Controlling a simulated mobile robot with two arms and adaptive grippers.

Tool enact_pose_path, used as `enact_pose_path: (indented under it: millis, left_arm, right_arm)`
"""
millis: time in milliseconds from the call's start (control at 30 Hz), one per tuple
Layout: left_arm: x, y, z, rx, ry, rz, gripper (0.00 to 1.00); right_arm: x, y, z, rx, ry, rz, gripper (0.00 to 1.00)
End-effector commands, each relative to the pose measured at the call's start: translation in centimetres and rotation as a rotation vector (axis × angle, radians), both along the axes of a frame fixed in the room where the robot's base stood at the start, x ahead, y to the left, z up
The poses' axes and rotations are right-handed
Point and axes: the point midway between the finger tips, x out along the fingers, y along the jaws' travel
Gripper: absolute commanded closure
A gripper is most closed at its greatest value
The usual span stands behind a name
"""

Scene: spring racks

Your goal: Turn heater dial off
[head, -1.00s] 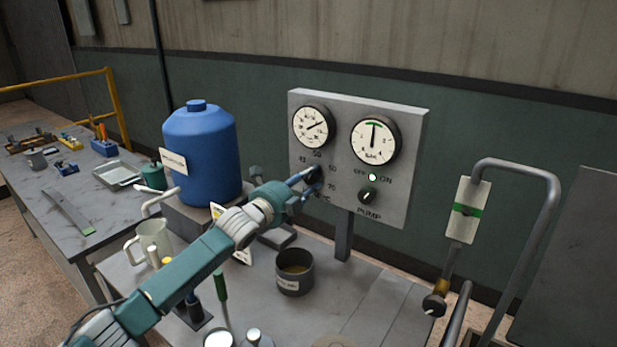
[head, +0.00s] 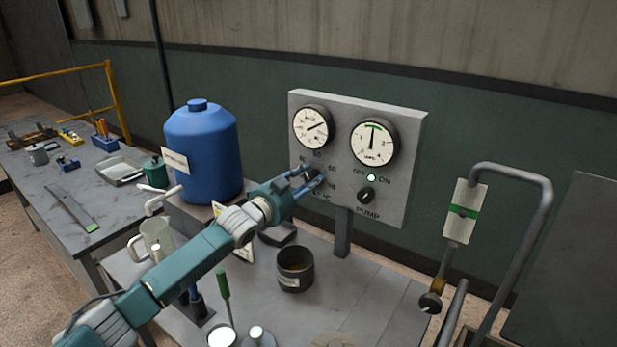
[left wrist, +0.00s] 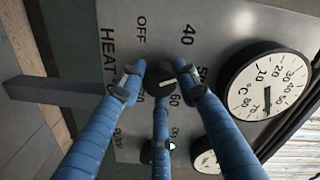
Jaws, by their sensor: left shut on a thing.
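The heater dial (left wrist: 160,79) is a dark round knob with a white pointer line on the grey control panel (head: 415,140). In the left wrist view the pointer aims right, roughly at the 50 mark; OFF is printed at the upper left of the dial. My left gripper (left wrist: 162,85) has its blue fingers around the dial and is shut on it. In the head view the left gripper (head: 310,180) reaches the panel's lower left, and its fingers hide most of the dial. My right gripper is not in view.
The pump switch (head: 366,195) sits right of the dial, below a lit green lamp (head: 371,178). Two gauges are above. A blue tank (head: 201,150) stands behind my left arm, and a dark pot (head: 295,270) stands on the bench in front of the panel.

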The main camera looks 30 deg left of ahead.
Motion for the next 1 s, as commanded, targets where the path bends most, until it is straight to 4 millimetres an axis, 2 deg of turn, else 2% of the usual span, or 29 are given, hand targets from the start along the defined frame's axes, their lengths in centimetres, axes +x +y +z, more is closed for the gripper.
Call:
enact_pose_path:
  millis: [467, 1000]
  left_arm:
    - [-0.05, -0.03, -0.41, -0.448, 0.07, 0.001, 0.94]
    - [-0.02, 0.03, -0.51, -0.955, 0.141, 0.002, 0.94]
  right_arm:
    - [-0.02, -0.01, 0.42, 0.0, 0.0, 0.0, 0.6]
    - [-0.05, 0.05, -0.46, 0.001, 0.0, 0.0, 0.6]
